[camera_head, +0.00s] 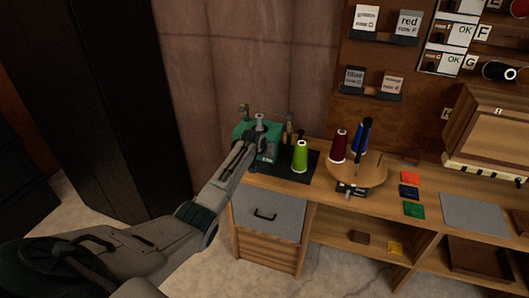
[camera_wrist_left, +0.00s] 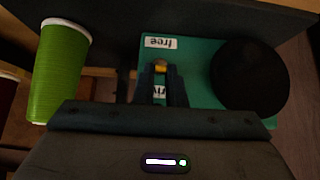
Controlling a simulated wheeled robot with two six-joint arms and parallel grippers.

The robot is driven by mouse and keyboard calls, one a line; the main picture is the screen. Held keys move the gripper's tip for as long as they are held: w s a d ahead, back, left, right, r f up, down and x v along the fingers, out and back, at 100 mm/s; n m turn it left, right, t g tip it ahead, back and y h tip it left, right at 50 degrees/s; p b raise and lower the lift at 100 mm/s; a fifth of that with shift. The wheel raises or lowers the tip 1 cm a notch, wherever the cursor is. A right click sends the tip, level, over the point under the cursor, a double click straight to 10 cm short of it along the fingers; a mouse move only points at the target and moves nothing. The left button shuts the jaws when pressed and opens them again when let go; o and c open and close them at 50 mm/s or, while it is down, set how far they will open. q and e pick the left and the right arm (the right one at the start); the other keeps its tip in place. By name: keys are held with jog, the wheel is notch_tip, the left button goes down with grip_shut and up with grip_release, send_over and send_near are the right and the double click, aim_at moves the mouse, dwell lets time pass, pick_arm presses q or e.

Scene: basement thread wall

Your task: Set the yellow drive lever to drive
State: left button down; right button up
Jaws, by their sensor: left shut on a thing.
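The yellow drive lever (camera_wrist_left: 160,67) shows as a small yellow tip between my left gripper's fingertips (camera_wrist_left: 161,72) in the wrist view. The gripper is shut on it. The lever sits on a green machine (camera_wrist_left: 205,108), between an upside-down "free" label (camera_wrist_left: 160,43) and a second label (camera_wrist_left: 159,91). The fingers partly cover the second label; only a few letters, like "riv", show. In the head view my left arm reaches from the lower left to the green machine (camera_head: 243,133) at the back of the bench; the lever is hidden there. My right gripper is not in view.
A black disc (camera_wrist_left: 249,78) lies beside the lever on the machine. A green thread cone (camera_head: 300,156) stands close to the right of the machine. Further right are a round wooden stand (camera_head: 372,174) with dark red and blue cones, and coloured cards on the bench.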

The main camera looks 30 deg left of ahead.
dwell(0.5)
pick_arm(q)
jog(key=c, duration=1.5)
grip_release()
jog(key=shift+r, duration=0.1)
jog(key=b+v, duration=0.1)
jog(key=v, duration=0.9)
jog(key=shift+s+r, duration=0.15)
jog(key=shift+r, duration=0.15)
